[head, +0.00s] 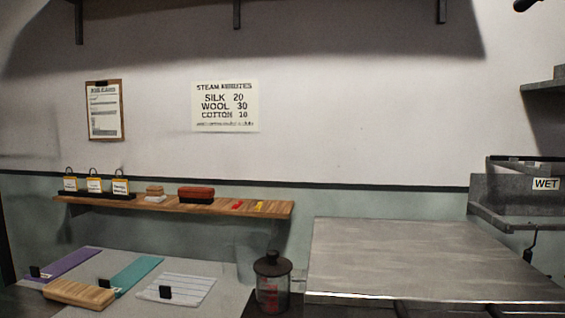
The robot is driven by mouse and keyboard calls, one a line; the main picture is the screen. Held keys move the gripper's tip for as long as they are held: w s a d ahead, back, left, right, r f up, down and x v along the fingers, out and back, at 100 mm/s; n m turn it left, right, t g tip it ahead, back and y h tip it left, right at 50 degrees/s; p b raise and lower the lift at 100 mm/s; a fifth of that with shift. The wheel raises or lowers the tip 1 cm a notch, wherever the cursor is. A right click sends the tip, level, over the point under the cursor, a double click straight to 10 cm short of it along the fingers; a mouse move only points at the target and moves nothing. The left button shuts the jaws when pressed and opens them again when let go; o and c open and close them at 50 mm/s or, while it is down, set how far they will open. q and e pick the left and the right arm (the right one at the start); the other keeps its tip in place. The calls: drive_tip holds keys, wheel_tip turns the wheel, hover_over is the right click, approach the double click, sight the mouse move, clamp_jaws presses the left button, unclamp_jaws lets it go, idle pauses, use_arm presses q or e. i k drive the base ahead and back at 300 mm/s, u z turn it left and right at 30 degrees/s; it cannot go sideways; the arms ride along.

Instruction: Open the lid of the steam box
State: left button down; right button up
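A large flat grey metal top (420,260) fills the lower right of the head view. It looks like the closed lid of the steam box, lying flat, with a pale front edge. Dark parts show just below that edge, cut off by the bottom of the picture; I cannot tell whether a handle is among them. The box's body below is out of view. Neither of my grippers is in view.
A lidded glass jar (272,283) stands close to the metal top's left side. Left of it are cloth strips and a wooden block (79,293) on a pale table. A wooden shelf (225,207) runs behind. Grey trays marked WET (545,184) stand at right.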

sight(401, 264)
drive_tip(key=k, duration=1)
